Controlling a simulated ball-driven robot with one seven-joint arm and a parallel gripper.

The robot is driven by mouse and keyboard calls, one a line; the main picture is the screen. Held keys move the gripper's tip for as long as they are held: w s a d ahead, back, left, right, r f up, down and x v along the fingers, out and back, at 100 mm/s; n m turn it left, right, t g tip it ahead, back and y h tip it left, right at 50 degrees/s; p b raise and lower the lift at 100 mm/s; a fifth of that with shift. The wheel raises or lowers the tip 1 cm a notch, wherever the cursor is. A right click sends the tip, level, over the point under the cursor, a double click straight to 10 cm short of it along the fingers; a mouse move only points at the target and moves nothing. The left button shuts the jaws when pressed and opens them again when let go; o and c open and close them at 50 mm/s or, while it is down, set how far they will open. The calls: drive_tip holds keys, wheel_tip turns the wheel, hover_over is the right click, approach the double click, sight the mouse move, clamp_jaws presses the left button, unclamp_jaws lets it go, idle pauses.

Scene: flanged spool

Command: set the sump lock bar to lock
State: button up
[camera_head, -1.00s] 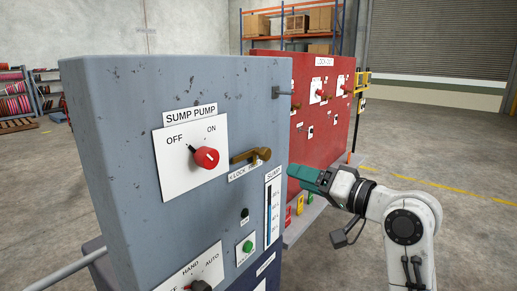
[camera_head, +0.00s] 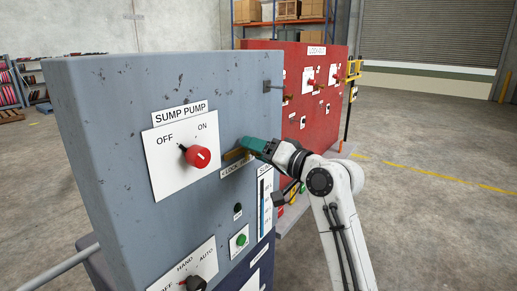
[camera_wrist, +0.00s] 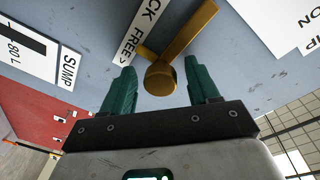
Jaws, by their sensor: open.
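The brass sump lock bar (camera_head: 233,155) is on the grey panel, right of the red SUMP PUMP knob. In the wrist view the bar (camera_wrist: 192,30) runs from upper right to a round brass end (camera_wrist: 160,79). That end lies beside the word FREE on the label strip (camera_wrist: 128,32). My gripper (camera_head: 252,146) is in front of the bar's right part and hides it in the head view. In the wrist view my gripper (camera_wrist: 160,72) has its green fingers open, one on each side of the round end, with gaps visible.
The red SUMP PUMP knob (camera_head: 197,156) is left of the bar. The SUMP level gauge (camera_head: 264,205) and a green button (camera_head: 240,240) are below. A metal bracket (camera_head: 273,86) juts out above. A red lockout cabinet (camera_head: 318,110) stands behind. Floor to the right is clear.

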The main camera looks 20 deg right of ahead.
clamp_jaws()
idle(0.6)
